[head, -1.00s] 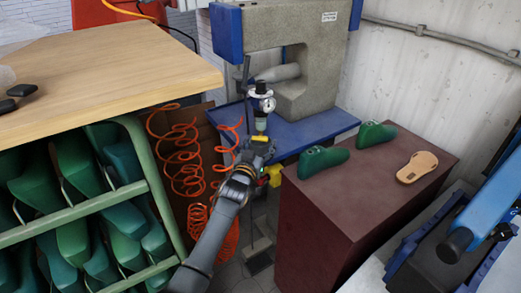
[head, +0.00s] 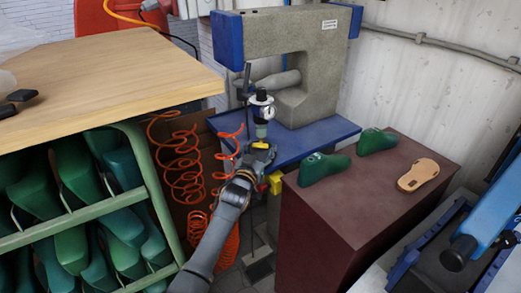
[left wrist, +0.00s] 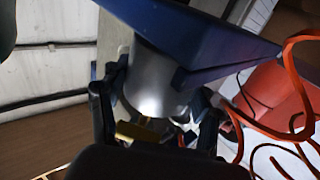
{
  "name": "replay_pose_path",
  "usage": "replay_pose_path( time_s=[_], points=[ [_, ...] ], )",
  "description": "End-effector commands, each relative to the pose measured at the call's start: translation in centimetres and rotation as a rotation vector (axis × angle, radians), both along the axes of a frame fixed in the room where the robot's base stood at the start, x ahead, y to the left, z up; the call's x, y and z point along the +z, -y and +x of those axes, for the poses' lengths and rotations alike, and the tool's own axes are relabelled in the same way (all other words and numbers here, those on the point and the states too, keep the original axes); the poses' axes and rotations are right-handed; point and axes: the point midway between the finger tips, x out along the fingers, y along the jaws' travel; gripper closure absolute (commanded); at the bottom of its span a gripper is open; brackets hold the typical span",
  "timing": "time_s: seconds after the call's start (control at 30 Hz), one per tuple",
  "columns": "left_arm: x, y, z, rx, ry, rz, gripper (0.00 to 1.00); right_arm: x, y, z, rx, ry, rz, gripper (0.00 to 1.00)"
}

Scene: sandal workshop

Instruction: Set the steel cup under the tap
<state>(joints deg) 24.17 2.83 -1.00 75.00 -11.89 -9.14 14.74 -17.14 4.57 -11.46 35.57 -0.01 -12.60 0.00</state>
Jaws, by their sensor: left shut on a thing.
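My left gripper (head: 259,156) is at the front edge of the blue machine table, just below the air regulator (head: 262,112) with its round gauge and pale bowl. In the left wrist view a silver-grey rounded metal body, which looks like the steel cup (left wrist: 155,78), stands between the two fingers (left wrist: 155,112); the gripper is shut on it. In the head view the cup is hidden by the gripper and cannot be made out. A tap under the regulator cannot be made out clearly. My right gripper is not in view.
The blue table (head: 310,141) carries a grey press machine (head: 320,90). Orange coiled hoses (head: 180,165) hang left of my left arm. A maroon cabinet (head: 330,235) with two green lasts and a tan sandal (head: 417,174) stands to the right. A wooden bench (head: 100,75) is at left.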

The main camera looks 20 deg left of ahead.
Motion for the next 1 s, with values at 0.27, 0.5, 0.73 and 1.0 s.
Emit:
replay_pose_path(
  time_s=[0.27, 0.5, 0.73, 1.0],
  points=[
    [-0.24, 0.01, 0.00, 0.000, 0.001, -0.001, 0.85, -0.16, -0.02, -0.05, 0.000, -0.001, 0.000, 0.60],
    [-0.30, 0.01, -0.01, 0.000, 0.000, -0.001, 0.09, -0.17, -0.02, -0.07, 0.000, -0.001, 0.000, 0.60],
    [-0.31, 0.01, -0.01, 0.000, 0.000, 0.000, 0.09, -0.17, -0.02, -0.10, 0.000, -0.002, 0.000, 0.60],
    [-0.33, 0.01, -0.01, 0.000, -0.001, 0.000, 0.09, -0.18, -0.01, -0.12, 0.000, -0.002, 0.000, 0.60]
  ],
)
